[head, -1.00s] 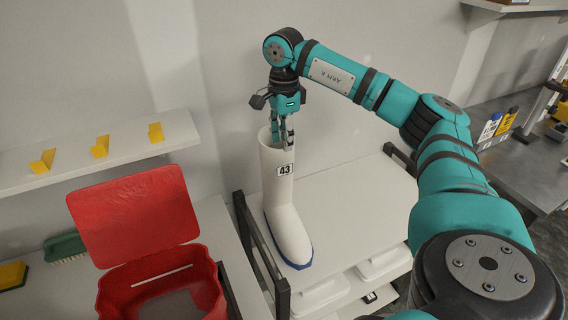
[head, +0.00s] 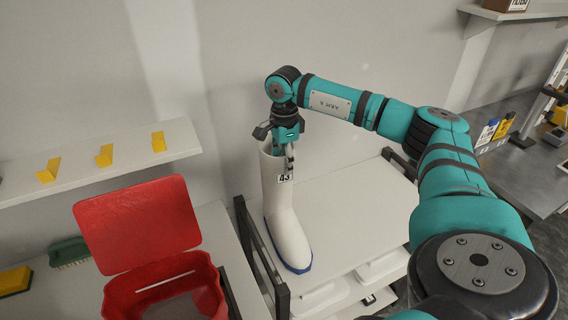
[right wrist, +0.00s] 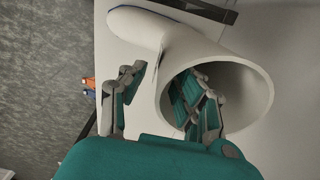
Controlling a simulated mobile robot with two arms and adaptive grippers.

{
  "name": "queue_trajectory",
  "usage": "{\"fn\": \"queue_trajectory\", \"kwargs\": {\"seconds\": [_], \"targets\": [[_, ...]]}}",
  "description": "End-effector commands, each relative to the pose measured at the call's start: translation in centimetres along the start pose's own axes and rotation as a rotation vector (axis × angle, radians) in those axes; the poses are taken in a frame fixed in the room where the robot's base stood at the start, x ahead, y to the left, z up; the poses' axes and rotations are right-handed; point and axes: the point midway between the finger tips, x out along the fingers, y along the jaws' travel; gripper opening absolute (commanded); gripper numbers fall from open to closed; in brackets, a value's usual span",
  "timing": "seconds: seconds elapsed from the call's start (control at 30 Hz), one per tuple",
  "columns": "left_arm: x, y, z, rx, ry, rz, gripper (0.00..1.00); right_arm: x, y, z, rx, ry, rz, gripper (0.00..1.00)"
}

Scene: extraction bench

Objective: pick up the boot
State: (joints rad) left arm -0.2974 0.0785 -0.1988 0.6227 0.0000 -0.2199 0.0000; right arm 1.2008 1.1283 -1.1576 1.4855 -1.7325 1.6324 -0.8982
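The white boot (head: 284,218) with a blue sole and a "43" tag stands upright on a white cart top (head: 352,215). My right gripper (head: 285,155) points down at the boot's top opening. In the right wrist view, the boot (right wrist: 213,47) shows its open shaft. There my right gripper (right wrist: 168,84) is open and straddles the shaft wall: one finger is inside the opening, the other is outside with a gap to the wall. In the head view the inner finger is hidden by the boot. My left gripper is in neither view.
A red bin (head: 160,285) with its lid raised stands left of the cart. A shelf with yellow hooks (head: 104,156) is on the wall, and a green brush (head: 68,252) lies below it. The cart's dark side rail (head: 262,255) runs beside the boot. The cart top right of the boot is clear.

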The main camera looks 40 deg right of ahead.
Motion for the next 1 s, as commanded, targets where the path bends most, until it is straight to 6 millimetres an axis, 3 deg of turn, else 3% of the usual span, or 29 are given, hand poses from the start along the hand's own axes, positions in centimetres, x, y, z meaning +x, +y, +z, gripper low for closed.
{"fn": "queue_trajectory", "kwargs": {"seconds": [0.43,0.67,1.0], "targets": [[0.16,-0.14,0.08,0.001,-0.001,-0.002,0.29,0.27,0.01,0.02,0.000,0.000,0.000,0.32],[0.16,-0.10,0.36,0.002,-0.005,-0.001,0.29,0.27,0.00,0.02,0.000,0.000,0.000,0.02],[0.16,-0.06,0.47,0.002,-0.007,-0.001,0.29,0.26,0.01,0.02,0.000,0.000,0.000,0.00]]}}
